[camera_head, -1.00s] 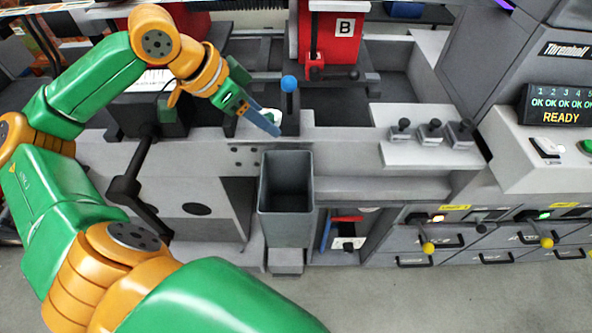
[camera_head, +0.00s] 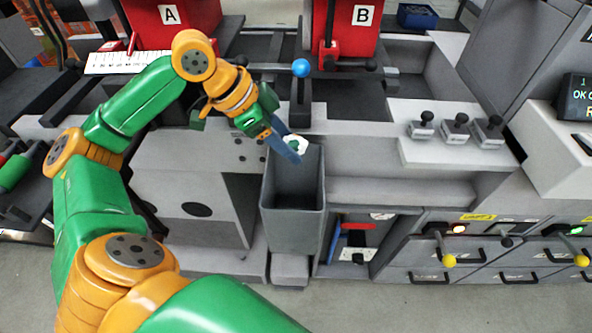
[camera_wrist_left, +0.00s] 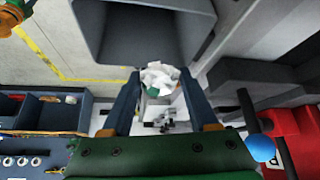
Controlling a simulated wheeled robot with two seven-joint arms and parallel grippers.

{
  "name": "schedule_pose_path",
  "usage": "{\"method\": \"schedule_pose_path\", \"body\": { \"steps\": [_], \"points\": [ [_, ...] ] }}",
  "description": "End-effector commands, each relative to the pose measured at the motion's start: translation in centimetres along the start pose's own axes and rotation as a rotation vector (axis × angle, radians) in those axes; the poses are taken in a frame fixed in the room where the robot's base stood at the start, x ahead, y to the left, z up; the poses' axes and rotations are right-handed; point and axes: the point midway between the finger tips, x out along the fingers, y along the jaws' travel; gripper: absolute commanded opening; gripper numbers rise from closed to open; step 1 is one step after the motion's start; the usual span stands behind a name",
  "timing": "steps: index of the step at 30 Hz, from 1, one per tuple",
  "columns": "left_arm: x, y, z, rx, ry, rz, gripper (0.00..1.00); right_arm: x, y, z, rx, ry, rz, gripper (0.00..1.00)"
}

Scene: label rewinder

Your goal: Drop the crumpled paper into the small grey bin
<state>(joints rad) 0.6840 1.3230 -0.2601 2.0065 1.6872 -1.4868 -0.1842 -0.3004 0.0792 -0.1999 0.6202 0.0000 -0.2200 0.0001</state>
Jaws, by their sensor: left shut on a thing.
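The crumpled paper (camera_head: 295,143) is a small white wad with a green patch. My left gripper (camera_head: 287,147) is shut on it and holds it over the back part of the small grey bin's opening. In the left wrist view the paper (camera_wrist_left: 159,79) sits between the two blue fingertips (camera_wrist_left: 160,95). The small grey bin (camera_head: 292,228) is a tall open box on the front of the machine, and what shows of its inside looks empty. It also shows in the left wrist view (camera_wrist_left: 95,25), beyond the fingers. My right gripper is not in view.
A lever with a blue knob (camera_head: 300,68) stands just behind the bin. A grey panel with black knobs (camera_head: 455,145) is to the right. Red units marked A (camera_head: 170,20) and B (camera_head: 362,20) stand at the back. Drawers with yellow-knobbed levers (camera_head: 449,261) are at lower right.

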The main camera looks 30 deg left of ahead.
Motion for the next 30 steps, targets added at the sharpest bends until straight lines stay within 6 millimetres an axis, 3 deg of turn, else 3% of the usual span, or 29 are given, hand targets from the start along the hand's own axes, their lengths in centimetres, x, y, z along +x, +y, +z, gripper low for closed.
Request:
{"method": "schedule_pose_path", "body": {
  "steps": [1,5,14,24,30],
  "points": [
    [-0.1,0.0,0.0,0.0,0.0,0.0,0.63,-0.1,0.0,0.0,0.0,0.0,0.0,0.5],
    [-0.1,0.0,0.0,0.0,0.0,0.0,0.95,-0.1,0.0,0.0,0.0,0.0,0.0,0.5],
    [-0.3,-0.1,-0.1,0.0,0.0,-0.002,0.95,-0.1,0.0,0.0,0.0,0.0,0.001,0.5],
    [-6.6,-0.1,-0.1,-0.001,0.001,-0.003,0.95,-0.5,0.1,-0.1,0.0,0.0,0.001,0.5],
    [-7.2,0.0,0.0,0.0,0.0,0.0,0.95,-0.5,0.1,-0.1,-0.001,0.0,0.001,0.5]
  ]
}}
